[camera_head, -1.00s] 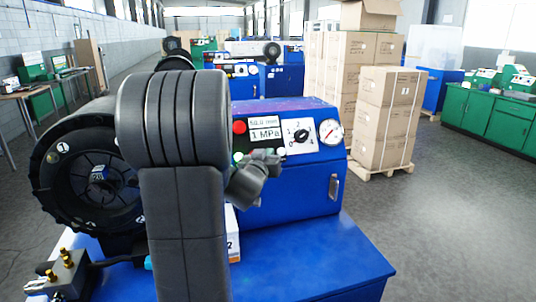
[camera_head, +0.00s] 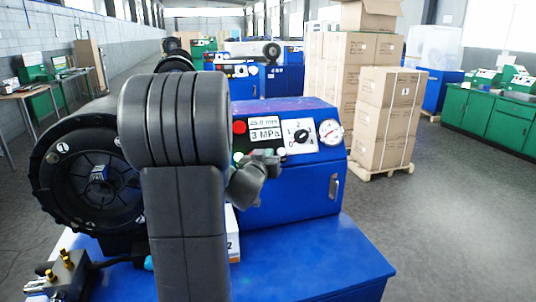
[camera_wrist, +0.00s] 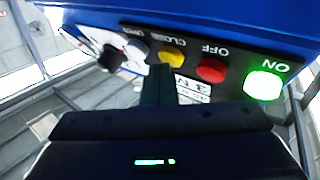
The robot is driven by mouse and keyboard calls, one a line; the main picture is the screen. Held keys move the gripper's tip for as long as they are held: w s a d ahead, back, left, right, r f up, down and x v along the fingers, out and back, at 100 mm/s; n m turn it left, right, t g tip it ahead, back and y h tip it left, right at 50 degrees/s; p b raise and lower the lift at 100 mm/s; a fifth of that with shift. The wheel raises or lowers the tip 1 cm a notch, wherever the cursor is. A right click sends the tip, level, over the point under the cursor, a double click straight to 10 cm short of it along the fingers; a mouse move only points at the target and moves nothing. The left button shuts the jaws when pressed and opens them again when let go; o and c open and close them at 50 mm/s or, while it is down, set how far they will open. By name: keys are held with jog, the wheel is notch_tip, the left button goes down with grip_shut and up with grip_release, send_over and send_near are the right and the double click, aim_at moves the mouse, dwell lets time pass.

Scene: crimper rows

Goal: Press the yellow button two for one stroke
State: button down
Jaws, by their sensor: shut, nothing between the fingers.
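The yellow button (camera_wrist: 173,57) shows in the wrist view, under the label CLOSE, between a red OFF button (camera_wrist: 211,69) and a white button labelled OPEN (camera_wrist: 138,48). The picture there is upside down. My gripper (camera_wrist: 161,70) is shut and empty, with its tips at the lower left edge of the yellow button; whether they touch it I cannot tell. In the head view my gripper (camera_head: 274,158) is at the lower part of the blue machine's panel and hides the yellow button. The display (camera_head: 264,127) reads about 25.0 mm and 3 MPa.
A lit green ON button (camera_wrist: 263,85) sits at the end of the row. The panel also has a black dial (camera_head: 301,136) and a pressure gauge (camera_head: 331,132). The round black crimping head (camera_head: 90,180) is at left. Stacked cartons (camera_head: 385,118) stand behind the machine.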

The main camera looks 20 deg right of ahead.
jog(key=shift+s+r, duration=0.4)
jog(key=shift+s, duration=0.25)
jog(key=s+r, duration=0.1)
jog(key=s+p, duration=0.1)
jog(key=s+r, duration=0.1)
jog(key=s, duration=0.1)
jog(key=shift+a+r, duration=0.15)
jog(key=shift+r, duration=0.2)
dwell(0.9)
jog(key=s+r+p, duration=0.1)
jog(key=s+r, duration=0.1)
jog(key=s, duration=0.1)
jog(key=shift+s+a+r+p, duration=0.1)
jog(key=shift+s+a+p, duration=0.1)
jog(key=shift+p, duration=0.15)
jog(key=shift+w+d, duration=0.1)
dwell(0.4)
